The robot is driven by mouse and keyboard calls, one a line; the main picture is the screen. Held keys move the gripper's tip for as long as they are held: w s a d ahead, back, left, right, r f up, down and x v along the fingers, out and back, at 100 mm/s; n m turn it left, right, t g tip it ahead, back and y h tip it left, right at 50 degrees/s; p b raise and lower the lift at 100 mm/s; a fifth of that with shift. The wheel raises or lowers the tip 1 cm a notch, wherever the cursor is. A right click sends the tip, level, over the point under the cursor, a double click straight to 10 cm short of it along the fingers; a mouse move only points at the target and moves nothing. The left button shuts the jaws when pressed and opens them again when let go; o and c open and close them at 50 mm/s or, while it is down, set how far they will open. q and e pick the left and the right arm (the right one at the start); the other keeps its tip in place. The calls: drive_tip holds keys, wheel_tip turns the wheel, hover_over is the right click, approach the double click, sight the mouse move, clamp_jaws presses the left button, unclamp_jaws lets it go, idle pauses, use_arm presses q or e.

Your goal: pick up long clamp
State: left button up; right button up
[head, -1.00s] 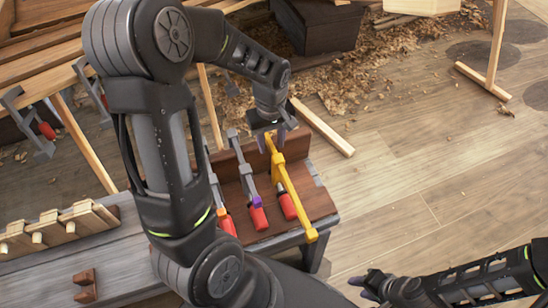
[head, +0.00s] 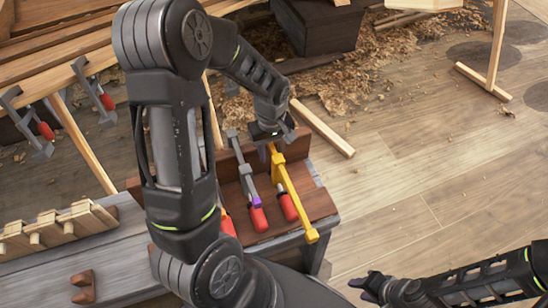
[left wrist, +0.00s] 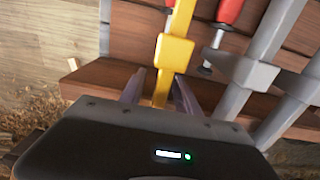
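The long clamp is a yellow bar clamp (head: 289,196) with a red handle, leaning in the wooden rack at the right end of the bench. My left gripper (head: 271,146) is over the clamp's upper end in the head view. In the left wrist view, the yellow bar (left wrist: 168,75) passes between the two fingers of my left gripper (left wrist: 160,92), with gaps visible on both sides. The left gripper is open. My right gripper (head: 362,283) is low on the right, away from the rack; its finger opening is unclear.
Grey clamps (head: 246,178) with red handles stand left of the yellow one in the rack (head: 318,200). More clamps (head: 93,90) hang on a beam at left. Wooden planes or blocks (head: 60,227) lie on the bench (head: 130,255).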

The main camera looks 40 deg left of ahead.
use_arm(q)
clamp_jaws()
idle(0.3)
idle(1.1)
